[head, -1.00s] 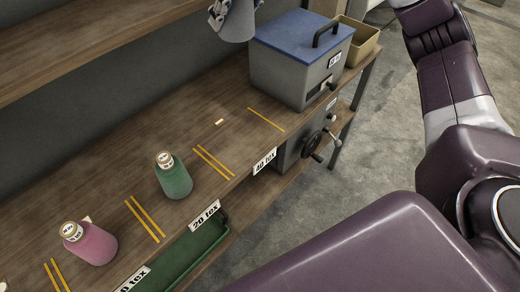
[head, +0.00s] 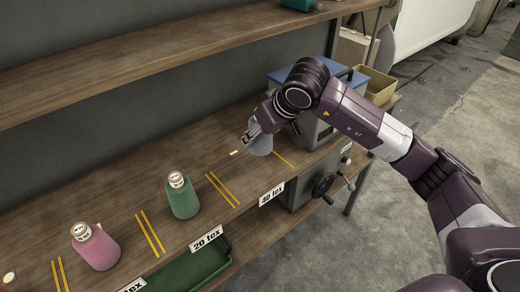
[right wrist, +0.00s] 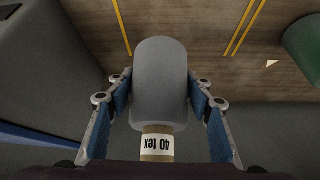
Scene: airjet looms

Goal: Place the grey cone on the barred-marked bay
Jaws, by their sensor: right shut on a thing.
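My right gripper (head: 257,132) is shut on the grey cone (head: 259,146), near the 40 tex bay of the wooden shelf (head: 225,165). In the right wrist view the grey cone (right wrist: 160,80) sits between the blue finger pads of the gripper (right wrist: 163,100), its 40 tex label upside down. I cannot tell whether the cone touches the shelf. The bay lies between yellow lines, with a 40 tex sign (head: 271,194) on the front edge. My left gripper is not in view.
A green cone (head: 182,197) stands in the bay to the left, with a pink cone (head: 97,248) farther left. A grey box with a blue lid (head: 284,77) stands right of the bay, partly behind my arm. An upper shelf (head: 150,65) runs above.

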